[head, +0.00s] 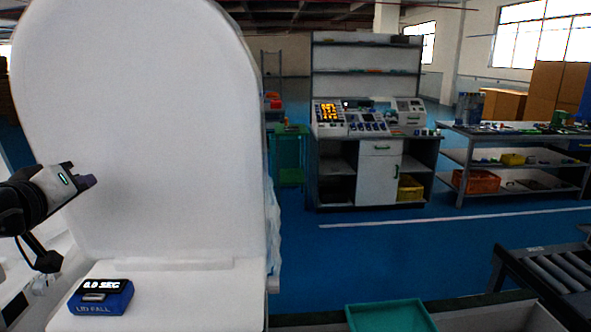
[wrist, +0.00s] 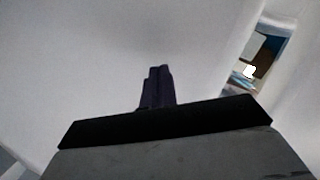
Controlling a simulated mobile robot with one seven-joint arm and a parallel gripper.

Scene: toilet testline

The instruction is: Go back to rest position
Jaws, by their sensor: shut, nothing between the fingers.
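My gripper (head: 88,181) is at the left of the head view, in front of the raised white toilet lid (head: 150,120). Its fingers are shut with nothing between them. In the wrist view the shut fingers (wrist: 157,88) point at a plain white surface that fills most of the picture. I cannot tell whether the fingers touch it. The lid stands upright. A blue timer box (head: 103,297) marked "LID FALL" sits on the white ledge at the lid's foot, below my gripper, and its display reads 0.0 SEC.
A green tray (head: 390,316) lies at the bottom right of the lid. A roller conveyor (head: 555,272) stands at the right edge. A workbench (head: 375,150) with panels and a shelved table (head: 520,155) stand at the back. Blue floor (head: 400,250) between is clear.

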